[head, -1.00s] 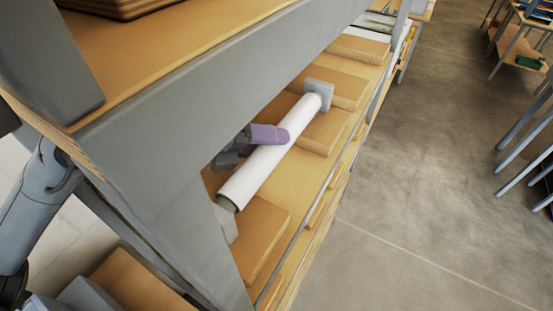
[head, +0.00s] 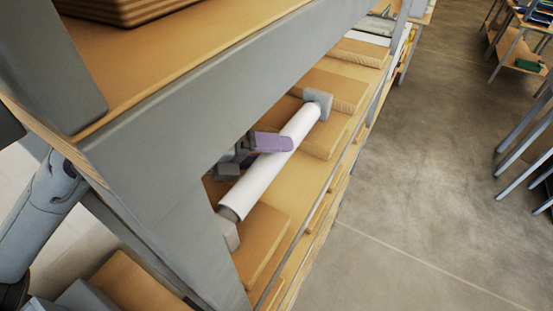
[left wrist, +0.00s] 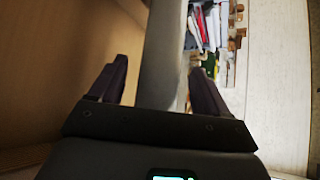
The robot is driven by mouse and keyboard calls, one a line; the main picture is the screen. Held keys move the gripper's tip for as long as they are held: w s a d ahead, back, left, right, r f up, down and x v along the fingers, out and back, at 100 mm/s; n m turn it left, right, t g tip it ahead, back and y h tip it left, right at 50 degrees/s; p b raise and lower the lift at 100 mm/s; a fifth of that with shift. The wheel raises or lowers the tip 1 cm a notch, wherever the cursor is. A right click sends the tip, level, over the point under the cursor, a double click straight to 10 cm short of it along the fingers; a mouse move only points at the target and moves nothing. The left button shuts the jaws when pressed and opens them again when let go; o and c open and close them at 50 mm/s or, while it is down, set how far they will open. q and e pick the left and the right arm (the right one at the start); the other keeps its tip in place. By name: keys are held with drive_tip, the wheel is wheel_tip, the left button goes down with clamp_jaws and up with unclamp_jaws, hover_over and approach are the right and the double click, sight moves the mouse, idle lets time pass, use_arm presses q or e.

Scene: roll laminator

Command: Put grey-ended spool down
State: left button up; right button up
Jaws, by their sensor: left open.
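The grey-ended spool, a white roll (head: 270,165) with grey square ends, lies lengthwise along the shelf in the head view. Its far grey end (head: 319,98) and near grey end (head: 230,235) appear to be down at the wooden blocks. My left gripper (head: 262,146) is at the middle of the roll, with one purple finger across its top. In the left wrist view the roll (left wrist: 162,55) runs between the two dark fingers of my left gripper (left wrist: 160,84), which stand apart. The far-side finger is hidden in the head view. My right gripper is not in view.
Wooden blocks (head: 262,240) stand on the shelf (head: 285,190) near and far along the spool. A thick grey frame beam (head: 170,130) crosses close to my left arm. A thin rail runs along the shelf's front edge.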

use_arm(q)
drive_tip(key=shift+r, duration=0.2)
drive_tip(key=shift+a, duration=0.25)
drive_tip(key=b+v, duration=0.3)
drive_tip(key=v, duration=0.7)
drive_tip(key=shift+a+r, duration=0.15)
drive_tip(key=shift+a, duration=0.25)
drive_tip(key=shift+s+a+r, duration=0.1)
drive_tip(key=shift+s+a, duration=0.05)
drive_tip(key=shift+a, duration=0.05)
